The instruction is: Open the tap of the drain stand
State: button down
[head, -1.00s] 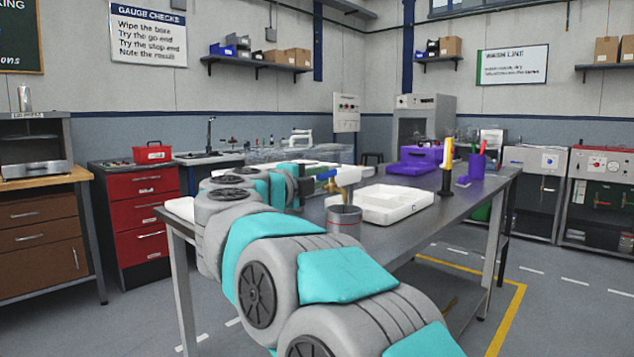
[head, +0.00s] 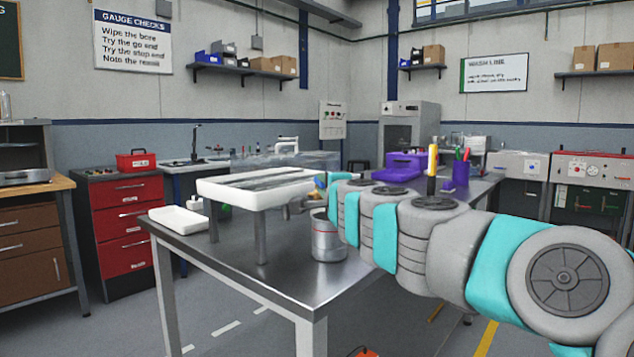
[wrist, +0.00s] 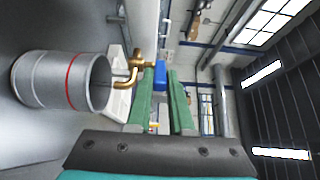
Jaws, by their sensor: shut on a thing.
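The drain stand (head: 252,198) is a white shallow tray on grey metal legs on the steel workbench. Its brass tap (wrist: 134,76) shows in the wrist view, with the curved spout at the mouth of a metal can with a red band (wrist: 70,82). The can (head: 327,240) stands upright on the bench below the tap in the head view. The tap's blue handle (wrist: 160,66) lies between the green fingers of my gripper (wrist: 161,77), which is shut on it. In the head view my arm hides most of the gripper. I see no liquid flowing.
A small white tray (head: 178,219) lies on the steel bench (head: 280,285) left of the stand. A purple bin (head: 395,167), a yellow-handled tool (head: 432,165) and a purple pen cup (head: 461,174) stand farther back.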

jog(key=shift+w+d+n+g+y+p, duration=0.3)
jog(key=shift+d+n+g+y, duration=0.2)
jog(key=shift+n+g+y, duration=0.85)
jog(key=shift+w+d+n+g+y+p, duration=0.2)
jog(key=shift+w+d+n+g+y, duration=0.25)
jog(key=shift+n+g+y, duration=0.9)
jog(key=shift+w+d+n+g+y+p, duration=0.3)
jog(key=shift+d+n+g+y, duration=0.45)
jog(key=shift+y, duration=1.15)
jog(key=shift+a+n, duration=0.2)
jog(key=shift+n, duration=0.05)
jog(key=c, duration=0.8)
grip_release()
